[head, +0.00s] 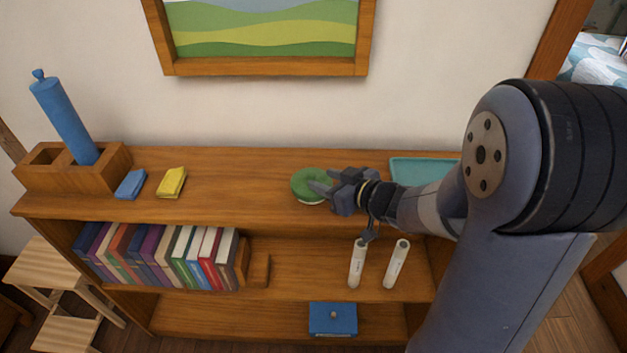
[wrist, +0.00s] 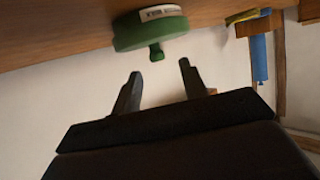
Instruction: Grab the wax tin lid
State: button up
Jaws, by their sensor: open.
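The wax tin lid (head: 305,180) is a green round disc on top of the shelf. In the wrist view the lid (wrist: 150,34) appears upside down, with a small green knob and a pale label band beside it. My gripper (head: 323,187) is open at the lid's right side and covers part of it in the head view. In the wrist view the knob lies just beyond the gap between the two fingertips of my gripper (wrist: 160,70). Nothing is held. I cannot tell whether a finger touches the lid.
A teal tray (head: 420,168) lies right of the lid, partly behind my arm. A yellow cloth (head: 171,182), a blue cloth (head: 131,184) and a wooden holder (head: 105,172) with a blue cylinder (head: 63,118) stand left. The shelf top between is clear. A framed picture (head: 265,67) hangs behind.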

aim_at(313, 174)
jog(key=shift+x, duration=3)
jog(key=shift+w+d, duration=0.1)
jog(key=shift+d, duration=0.05)
grip_shut()
